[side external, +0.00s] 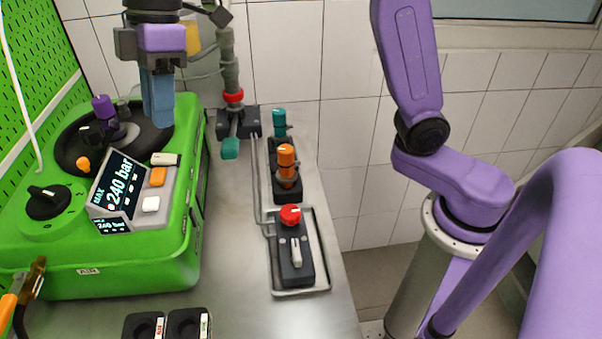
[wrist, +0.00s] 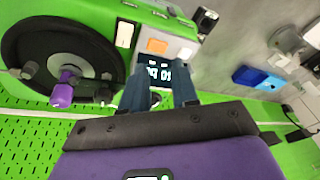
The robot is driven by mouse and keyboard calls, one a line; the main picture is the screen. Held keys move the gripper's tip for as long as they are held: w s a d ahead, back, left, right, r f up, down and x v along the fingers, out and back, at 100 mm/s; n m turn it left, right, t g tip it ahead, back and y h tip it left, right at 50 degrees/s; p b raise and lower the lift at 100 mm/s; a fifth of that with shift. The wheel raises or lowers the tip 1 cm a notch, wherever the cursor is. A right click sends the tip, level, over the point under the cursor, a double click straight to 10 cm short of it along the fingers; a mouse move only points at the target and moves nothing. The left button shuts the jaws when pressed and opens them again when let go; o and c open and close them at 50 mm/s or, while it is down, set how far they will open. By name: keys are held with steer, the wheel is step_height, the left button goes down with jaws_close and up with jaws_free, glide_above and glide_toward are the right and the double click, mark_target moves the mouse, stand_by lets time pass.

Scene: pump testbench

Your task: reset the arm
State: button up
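My gripper (side external: 158,118) hangs with its blue fingers pointing down over the green pump unit (side external: 150,268), above the right part of its black round dial. In the wrist view my gripper (wrist: 160,92) has its two dark blue fingers apart. Nothing is held between them; the pump's display shows through the gap. The display (side external: 118,183) reads "240 bar" and lies below and in front of the fingers in the side view. The fingers look clear of the pump, though the exact height is hard to tell.
A pipe with a red ring (side external: 233,96) rises behind. A purple knob (side external: 103,106) sticks up left of my gripper.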

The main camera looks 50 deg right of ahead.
steer(key=s+d+f+m+h, duration=0.1)
steer(key=s+d+f, duration=0.6)
steer(key=s+d, duration=0.5)
steer(key=s+d+f+m+h, duration=0.1)
steer(key=s+d+f, duration=0.6)
steer(key=s+d, duration=0.4)
steer(key=shift+s+d+f+m+t+h, duration=0.2)
steer(key=shift+s+d+m+t+h, duration=0.15)
steer(key=shift+s, duration=0.4)
